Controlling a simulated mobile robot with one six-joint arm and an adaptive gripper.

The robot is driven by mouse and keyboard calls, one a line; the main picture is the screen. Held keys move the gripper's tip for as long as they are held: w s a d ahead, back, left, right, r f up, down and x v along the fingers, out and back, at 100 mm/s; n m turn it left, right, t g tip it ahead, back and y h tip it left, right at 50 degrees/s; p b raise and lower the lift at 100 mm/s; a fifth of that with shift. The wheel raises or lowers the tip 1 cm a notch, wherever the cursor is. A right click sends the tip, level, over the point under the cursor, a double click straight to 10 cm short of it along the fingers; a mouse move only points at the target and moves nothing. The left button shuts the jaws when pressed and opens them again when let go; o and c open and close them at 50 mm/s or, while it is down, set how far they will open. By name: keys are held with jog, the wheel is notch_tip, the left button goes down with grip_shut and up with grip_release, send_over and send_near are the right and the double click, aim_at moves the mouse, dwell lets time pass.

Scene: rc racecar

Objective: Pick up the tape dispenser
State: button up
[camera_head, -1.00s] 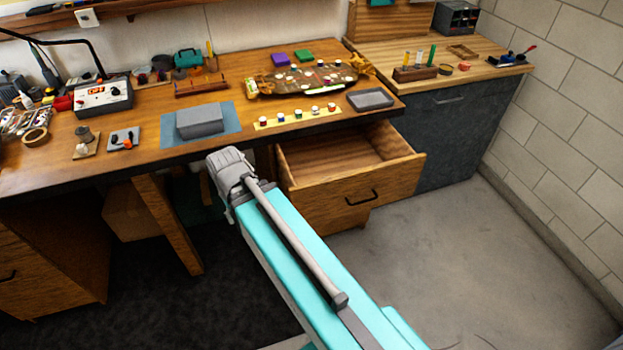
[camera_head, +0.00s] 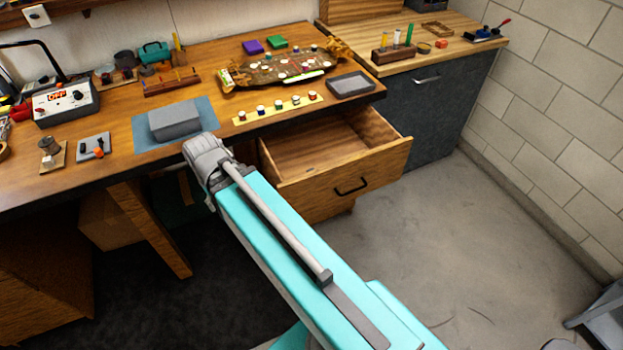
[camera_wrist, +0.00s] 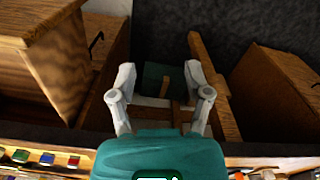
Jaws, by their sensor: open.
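I cannot pick out the tape dispenser with certainty. A small dark-blue item with a red handle (camera_head: 487,33) lies on the right bench, but it is too small to identify. My gripper (camera_wrist: 160,72) shows in the wrist view with its two grey fingers apart and nothing between them. It is in front of the workbench edge, facing the dark space below.
The wooden workbench (camera_head: 130,110) holds a grey box on a blue mat (camera_head: 205,112), a power unit (camera_head: 65,103), paint pots and a grey tray (camera_head: 351,86). An open drawer (camera_head: 345,185) juts out beside my arm. The grey floor at right (camera_head: 450,240) is largely clear.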

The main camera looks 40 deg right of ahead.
jog(key=shift+o, duration=1.1)
jog(key=shift+w+d, duration=0.1)
jog(key=shift+d, duration=0.05)
jog(key=shift+o, duration=0.6)
jog(key=shift+w+d+f+m, duration=0.15)
jog(key=shift+d+m, duration=0.1)
jog(key=shift+m, duration=0.05)
jog(key=w+d+f+m+b, duration=0.1)
jog(key=d+m, duration=0.5)
jog(key=d, duration=0.6)
jog(key=w+d+f+m+b, duration=0.2)
jog(key=d+m, duration=0.5)
jog(key=d, duration=0.5)
jog(key=w+d+f+m+b, duration=0.1)
jog(key=d+f+m+b, duration=0.3)
jog(key=d+m, duration=0.3)
jog(key=d, duration=0.5)
jog(key=shift+w+d, duration=0.2)
jog(key=shift+w, duration=0.15)
jog(key=shift+f+b, duration=0.15)
jog(key=shift+b, duration=0.15)
notch_tip(320, 180, down, 8)
jog(key=b, duration=0.8)
jog(key=shift+f, duration=0.15)
jog(key=shift+f, duration=0.1)
jog(key=shift+w+f+b, duration=0.1)
jog(key=shift+f+b, duration=2.4)
jog(key=shift+b, duration=0.25)
